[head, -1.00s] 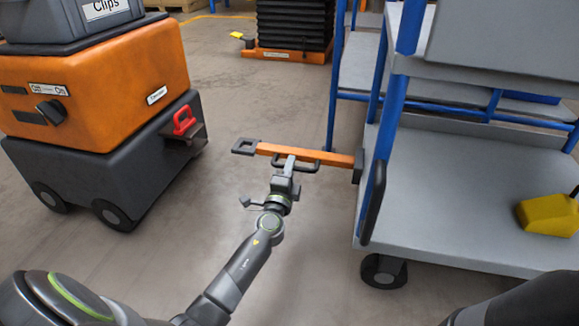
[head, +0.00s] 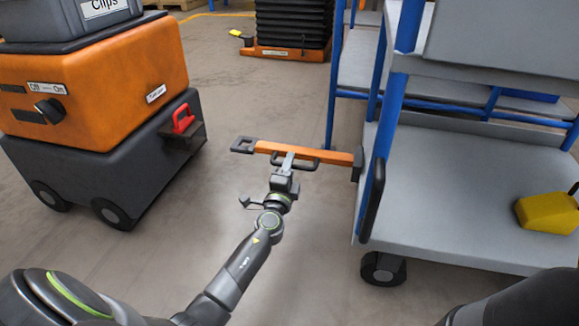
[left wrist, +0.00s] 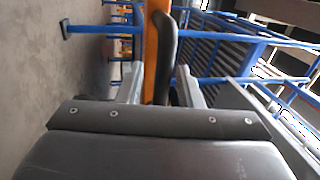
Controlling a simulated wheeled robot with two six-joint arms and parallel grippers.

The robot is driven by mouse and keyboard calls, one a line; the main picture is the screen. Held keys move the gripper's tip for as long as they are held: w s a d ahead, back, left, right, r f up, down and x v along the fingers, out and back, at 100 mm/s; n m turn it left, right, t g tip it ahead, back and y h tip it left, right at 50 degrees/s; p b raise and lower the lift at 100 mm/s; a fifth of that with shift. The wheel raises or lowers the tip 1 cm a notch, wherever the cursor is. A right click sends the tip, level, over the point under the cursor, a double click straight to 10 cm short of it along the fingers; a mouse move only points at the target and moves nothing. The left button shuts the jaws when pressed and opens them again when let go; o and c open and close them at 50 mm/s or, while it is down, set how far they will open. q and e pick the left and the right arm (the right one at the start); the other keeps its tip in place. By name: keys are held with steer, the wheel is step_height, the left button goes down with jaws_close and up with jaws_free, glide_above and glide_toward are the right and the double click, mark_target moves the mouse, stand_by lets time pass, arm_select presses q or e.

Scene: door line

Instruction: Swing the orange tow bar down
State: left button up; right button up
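The orange tow bar (head: 325,156) sticks out to the left from the grey cart's near side, roughly level, with a dark square eye (head: 244,145) at its free end. A black handle loop (head: 308,166) is on its near side. My left gripper (head: 287,163) is at this handle. In the left wrist view its two fingers (left wrist: 159,88) stand apart, with the black handle (left wrist: 164,50) and the orange bar (left wrist: 150,75) between them. I see clear space beside the handle, so the fingers look open around it. My right gripper is out of view.
The grey cart (head: 440,235) with blue posts stands at right and carries a yellow block (head: 548,213). An orange and dark tugger (head: 100,90) with a red hitch handle (head: 183,119) stands at left. The floor between them is clear.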

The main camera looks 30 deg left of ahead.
arm_select(q)
step_height(320, 180, up, 9)
steer(key=p, duration=0.7)
steer(key=shift+r+p, duration=0.6)
